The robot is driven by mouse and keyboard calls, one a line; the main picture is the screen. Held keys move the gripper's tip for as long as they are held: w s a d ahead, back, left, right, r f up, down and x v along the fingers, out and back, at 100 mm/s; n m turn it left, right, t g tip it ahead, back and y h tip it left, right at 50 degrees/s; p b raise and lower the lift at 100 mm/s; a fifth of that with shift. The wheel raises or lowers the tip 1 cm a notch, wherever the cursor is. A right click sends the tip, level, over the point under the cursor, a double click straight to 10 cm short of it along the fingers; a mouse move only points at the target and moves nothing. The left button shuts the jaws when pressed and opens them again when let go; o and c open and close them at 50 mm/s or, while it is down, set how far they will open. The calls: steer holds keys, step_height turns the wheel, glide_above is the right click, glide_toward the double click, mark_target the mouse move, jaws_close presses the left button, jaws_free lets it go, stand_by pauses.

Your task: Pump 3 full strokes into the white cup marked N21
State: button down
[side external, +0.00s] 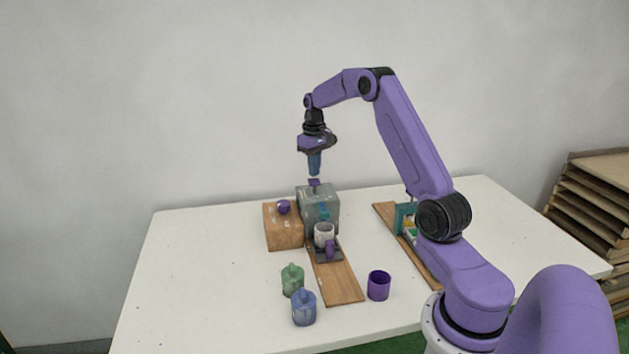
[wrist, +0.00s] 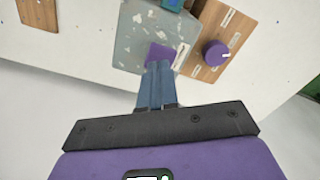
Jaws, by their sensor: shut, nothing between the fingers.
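A grey box-shaped dispenser (side external: 320,202) stands near the back of the table with a small purple square plunger pad (side external: 314,182) on top. The pad also shows in the wrist view (wrist: 160,54). My gripper (side external: 314,173) is shut and empty, pointing down just above the pad; whether it touches cannot be told. A white cup (side external: 323,234) stands at the dispenser's front on a dark plate (side external: 322,257). A purple part (side external: 330,249) shows at the cup's front. No marking on the cup can be read, and its inside is hidden.
A wooden box (side external: 283,230) with a purple knob (side external: 284,207) stands left of the dispenser. A wooden board (side external: 340,286) runs forward from it. A green jar (side external: 292,280), a blue jar (side external: 304,308) and a purple cup (side external: 378,286) stand in front. The table's left side is clear.

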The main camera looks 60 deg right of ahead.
mark_target(314, 180)
steer(key=shift+f, duration=2.3)
steer(key=shift+r, duration=2.3)
steer(key=shift+f, duration=2.2)
steer(key=shift+r, duration=2.2)
